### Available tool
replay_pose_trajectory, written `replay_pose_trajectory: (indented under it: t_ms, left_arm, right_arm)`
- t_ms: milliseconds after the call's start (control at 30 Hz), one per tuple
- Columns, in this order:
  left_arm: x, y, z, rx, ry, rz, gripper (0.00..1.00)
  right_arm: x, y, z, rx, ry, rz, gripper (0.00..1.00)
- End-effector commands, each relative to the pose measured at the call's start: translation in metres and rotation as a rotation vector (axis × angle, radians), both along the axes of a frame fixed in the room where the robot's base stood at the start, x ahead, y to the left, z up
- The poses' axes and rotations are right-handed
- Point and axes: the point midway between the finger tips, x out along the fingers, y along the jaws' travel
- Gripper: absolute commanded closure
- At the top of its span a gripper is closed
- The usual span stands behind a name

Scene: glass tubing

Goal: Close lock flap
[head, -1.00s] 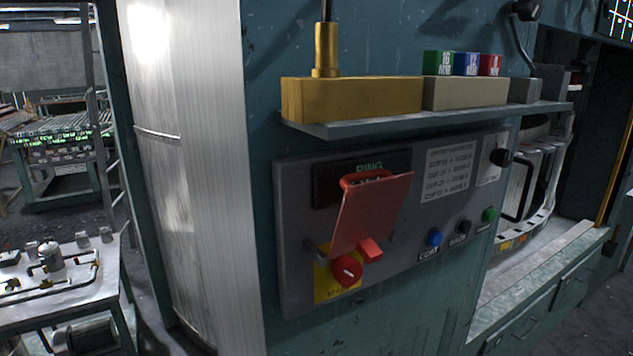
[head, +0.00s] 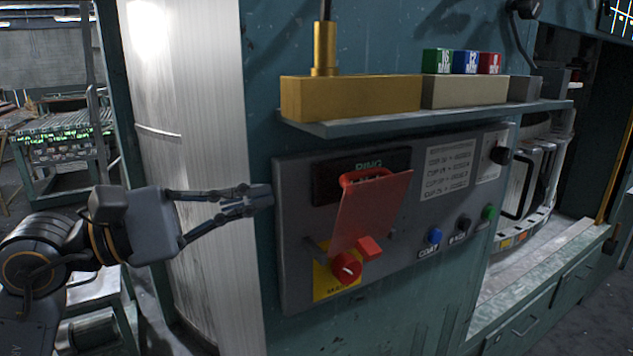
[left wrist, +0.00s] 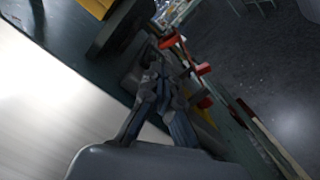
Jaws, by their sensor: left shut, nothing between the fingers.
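The red lock flap (head: 370,210) is a flat plate hinged near its top under the dark display of the grey control panel (head: 298,235). It stands tilted out from the panel. A red rotary switch (head: 346,268) on a yellow plate sits below it, beside a small red block (head: 369,248). My left gripper (head: 266,196) is shut and empty at the panel's left edge, left of the flap and apart from it. In the left wrist view the closed fingertips (left wrist: 160,72) point toward the red parts, and the flap (left wrist: 172,42) shows edge-on. My right gripper is not in view.
A shelf (head: 440,116) juts out above the panel, carrying a brass block (head: 350,98) and coloured cubes. Blue, black and green buttons (head: 435,236) lie right of the flap. A ribbed metal column (head: 205,130) stands left of the panel.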

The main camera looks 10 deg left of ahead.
Motion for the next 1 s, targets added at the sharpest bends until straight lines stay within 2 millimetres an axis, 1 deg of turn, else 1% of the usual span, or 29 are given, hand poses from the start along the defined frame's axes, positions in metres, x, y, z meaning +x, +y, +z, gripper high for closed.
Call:
replay_pose_trajectory:
  t_ms: [33,100,167,233,367,500,700,833,1000]
  left_arm:
    - [0.002,0.004,0.001,0.059,-0.036,0.033,1.00]
    - [0.005,0.007,0.000,0.111,-0.060,0.062,1.00]
    - [0.007,0.007,0.000,0.135,-0.071,0.075,1.00]
    - [0.011,0.003,0.001,0.142,-0.073,0.079,1.00]
    - [0.022,-0.015,0.004,0.139,-0.070,0.074,1.00]
    - [0.037,-0.038,0.005,0.135,-0.067,0.074,1.00]
    - [0.054,-0.062,0.003,0.136,-0.068,0.076,1.00]
    - [0.060,-0.071,0.001,0.136,-0.069,0.076,1.00]
    - [0.062,-0.073,-0.001,0.138,-0.070,0.077,1.00]
  right_arm:
    - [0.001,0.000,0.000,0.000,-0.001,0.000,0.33]
    - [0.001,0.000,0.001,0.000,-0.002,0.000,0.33]
    - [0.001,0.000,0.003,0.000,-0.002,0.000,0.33]
    - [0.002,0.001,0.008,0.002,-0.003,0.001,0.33]
    - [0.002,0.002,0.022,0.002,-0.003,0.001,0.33]
    - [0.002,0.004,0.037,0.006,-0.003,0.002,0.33]
    - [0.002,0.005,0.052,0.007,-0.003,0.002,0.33]
    - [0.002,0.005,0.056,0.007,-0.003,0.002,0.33]
    - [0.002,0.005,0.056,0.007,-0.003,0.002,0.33]
